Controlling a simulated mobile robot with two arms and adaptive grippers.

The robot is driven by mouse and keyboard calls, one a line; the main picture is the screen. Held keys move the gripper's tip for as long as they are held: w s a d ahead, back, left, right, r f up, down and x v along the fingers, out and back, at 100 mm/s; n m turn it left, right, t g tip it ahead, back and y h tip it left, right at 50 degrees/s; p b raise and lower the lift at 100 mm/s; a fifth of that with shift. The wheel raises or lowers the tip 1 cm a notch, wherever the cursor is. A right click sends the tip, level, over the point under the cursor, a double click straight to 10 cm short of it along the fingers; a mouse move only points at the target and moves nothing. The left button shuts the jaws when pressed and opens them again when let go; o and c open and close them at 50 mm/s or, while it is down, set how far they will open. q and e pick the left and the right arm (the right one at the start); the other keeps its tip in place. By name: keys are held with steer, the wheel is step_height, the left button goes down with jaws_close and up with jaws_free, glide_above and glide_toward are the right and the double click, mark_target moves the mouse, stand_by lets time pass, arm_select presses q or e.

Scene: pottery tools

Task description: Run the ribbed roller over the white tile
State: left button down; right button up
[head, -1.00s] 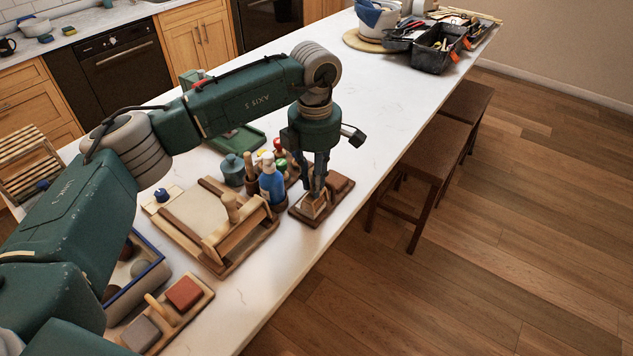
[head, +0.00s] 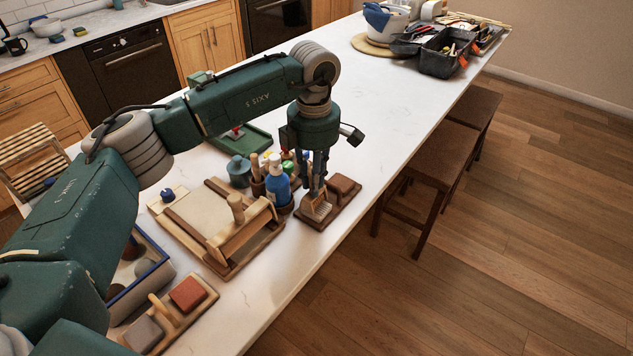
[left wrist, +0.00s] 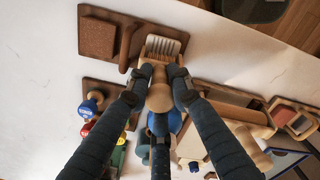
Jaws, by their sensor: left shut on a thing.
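My left gripper (head: 316,190) points down and is shut on the wooden handle of the roller (left wrist: 159,97). The roller's head is low at the white tile (left wrist: 166,44), at the tile's edge nearest the fingers in the left wrist view; whether it touches is unclear. The tile shows pale and dark parallel stripes. It lies on a dark wooden board (left wrist: 110,15) beside a brown block (left wrist: 97,38), and also shows below the fingers in the head view (head: 320,210). The roller's ribs are mostly hidden. My right gripper is not in view.
A blue bottle (head: 278,185) and a pot of tools stand close left of the gripper. A wooden-framed slab board (head: 232,264) lies further left. A second board holds a red block (head: 188,293) and a grey block (head: 143,334). The counter's right edge is close.

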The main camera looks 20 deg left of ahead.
arm_select(q)
steer(key=shift+a+f, duration=0.1)
steer(key=shift+a, duration=0.1)
steer(key=shift+w+a, duration=0.1)
steer(key=shift+a, duration=0.2)
steer(key=shift+d, duration=0.2)
stand_by(0.4)
steer(key=shift+s+d, duration=0.2)
steer(key=shift+d, duration=0.25)
steer(key=shift+d+b, duration=0.15)
steer(key=shift+b, duration=0.15)
steer(key=shift+s+d, duration=0.15)
steer(key=shift+d, duration=0.25)
steer(key=shift+r+p, duration=0.35)
steer(key=shift+r, duration=0.3)
steer(key=shift+r+p, duration=1.15)
steer(key=shift+r, duration=1.3)
